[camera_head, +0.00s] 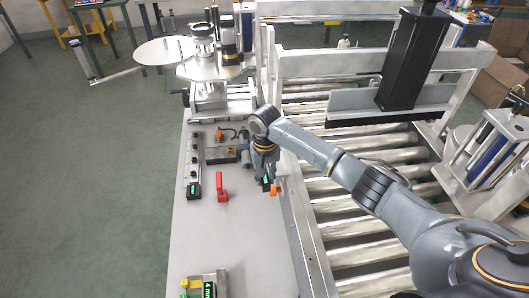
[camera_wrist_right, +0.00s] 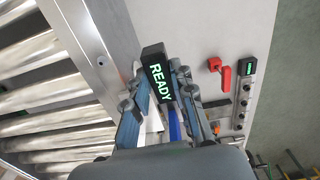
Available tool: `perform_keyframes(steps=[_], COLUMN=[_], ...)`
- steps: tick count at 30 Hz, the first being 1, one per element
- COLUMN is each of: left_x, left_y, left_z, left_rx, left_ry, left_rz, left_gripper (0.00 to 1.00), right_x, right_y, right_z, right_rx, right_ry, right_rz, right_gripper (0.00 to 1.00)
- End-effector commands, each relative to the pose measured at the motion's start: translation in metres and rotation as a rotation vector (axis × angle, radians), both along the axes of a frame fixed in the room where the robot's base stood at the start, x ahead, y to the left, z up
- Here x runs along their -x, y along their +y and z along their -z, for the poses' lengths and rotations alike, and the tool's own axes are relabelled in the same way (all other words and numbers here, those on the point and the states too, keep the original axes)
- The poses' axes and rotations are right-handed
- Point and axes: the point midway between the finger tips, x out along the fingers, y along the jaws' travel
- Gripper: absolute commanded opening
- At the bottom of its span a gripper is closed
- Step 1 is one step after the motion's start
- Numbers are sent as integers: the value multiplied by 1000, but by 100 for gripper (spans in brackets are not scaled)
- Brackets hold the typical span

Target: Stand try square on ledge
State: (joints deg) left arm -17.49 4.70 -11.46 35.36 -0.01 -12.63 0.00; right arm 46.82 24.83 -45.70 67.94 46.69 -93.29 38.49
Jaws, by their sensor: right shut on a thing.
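My right gripper (camera_head: 267,178) reaches down at the right edge of the grey bench, beside the roller conveyor. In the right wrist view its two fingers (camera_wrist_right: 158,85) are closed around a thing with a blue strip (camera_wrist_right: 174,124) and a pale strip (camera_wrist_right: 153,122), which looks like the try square. Most of it is hidden by the fingers and the palm, so its tilt and any contact with the bench cannot be told. A black display reading READY (camera_wrist_right: 157,76) shows at the fingertips. I cannot make out the ledge clearly. My left gripper is not in view.
A red handle (camera_head: 222,187) and a control strip (camera_head: 193,160) lie left of the gripper. The roller conveyor (camera_head: 345,215) runs along the right. The labeller with reels (camera_head: 205,45) stands at the back. The bench front (camera_head: 235,240) has free room.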

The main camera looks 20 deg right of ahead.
Motion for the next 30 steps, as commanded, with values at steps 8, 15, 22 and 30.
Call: perform_keyframes(steps=[8, 15, 22, 30], left_x=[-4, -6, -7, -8], left_y=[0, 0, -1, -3], left_z=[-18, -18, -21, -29], left_rx=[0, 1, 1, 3], left_ry=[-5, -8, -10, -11], left_rz=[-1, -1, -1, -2], left_gripper=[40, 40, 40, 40], right_x=[-32, -34, -33, -33], right_y=[-11, -11, -11, -16], right_z=[-31, -31, -32, -29], right_rx=[-1, 0, 0, 4], right_ry=[-13, -14, -14, -16], right_rz=[41, 43, 44, 45], right_gripper=[0, 0, 0, 0])
